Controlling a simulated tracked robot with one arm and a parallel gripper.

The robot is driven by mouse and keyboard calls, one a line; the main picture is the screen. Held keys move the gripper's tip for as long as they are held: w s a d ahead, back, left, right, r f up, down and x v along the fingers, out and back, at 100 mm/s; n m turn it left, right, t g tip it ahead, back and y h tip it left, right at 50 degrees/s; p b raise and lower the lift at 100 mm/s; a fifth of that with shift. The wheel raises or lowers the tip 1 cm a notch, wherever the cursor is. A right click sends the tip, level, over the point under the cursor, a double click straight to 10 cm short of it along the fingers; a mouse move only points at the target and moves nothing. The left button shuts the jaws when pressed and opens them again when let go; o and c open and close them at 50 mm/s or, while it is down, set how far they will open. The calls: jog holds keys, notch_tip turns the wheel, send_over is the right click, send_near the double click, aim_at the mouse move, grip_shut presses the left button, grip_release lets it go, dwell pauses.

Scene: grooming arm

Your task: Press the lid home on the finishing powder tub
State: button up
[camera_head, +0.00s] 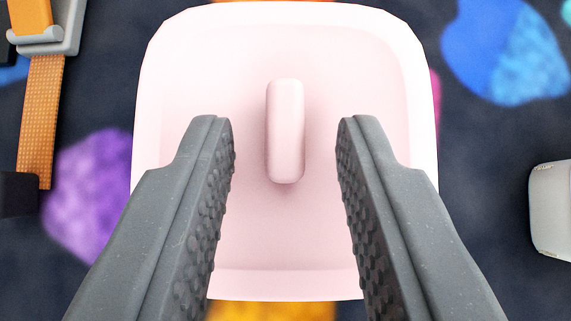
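A pale pink lid (350,60) with a raised rim and rounded corners fills the middle of the view, seen from above. A pink upright grip tab (285,130) stands at its centre. My gripper (285,145) is open over the lid, with one dark ridged finger on each side of the tab and clear gaps between. Neither finger touches the tab. The tub's body below the lid is hidden, so I cannot tell how the lid sits on it.
A dark surface with coloured blotches (92,195) lies around and below. An orange strap with a grey buckle (45,95) is at the left. A light grey rounded object (552,208) is at the right edge.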

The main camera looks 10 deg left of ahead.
jog(key=shift+o, duration=0.2)
jog(key=shift+r, duration=0.1)
jog(key=p+v, duration=0.2)
jog(key=v, duration=1.1)
jog(key=shift+s+r, duration=0.2)
jog(key=shift+s, duration=0.05)
jog(key=shift+d, duration=0.1)
jog(key=s+d+r+m+t+p, duration=0.15)
jog(key=d+r, duration=0.25)
jog(key=r, duration=0.6)
jog(key=s+d+r+t+h, duration=0.15)
jog(key=d+r, duration=0.25)
jog(key=r, duration=0.6)
jog(key=s+d+r+m+t+p, duration=0.15)
jog(key=d+r, duration=0.25)
jog(key=r, duration=0.6)
jog(key=s+d+r+t, duration=0.1)
jog(key=s+d+r, duration=0.1)
jog(key=r, duration=0.4)
jog(key=s+d+r+t, duration=0.1)
jog(key=s+d+r, duration=0.2)
jog(key=r, duration=0.4)
jog(key=shift+s+h, duration=0.45)
jog(key=shift+s, duration=0.45)
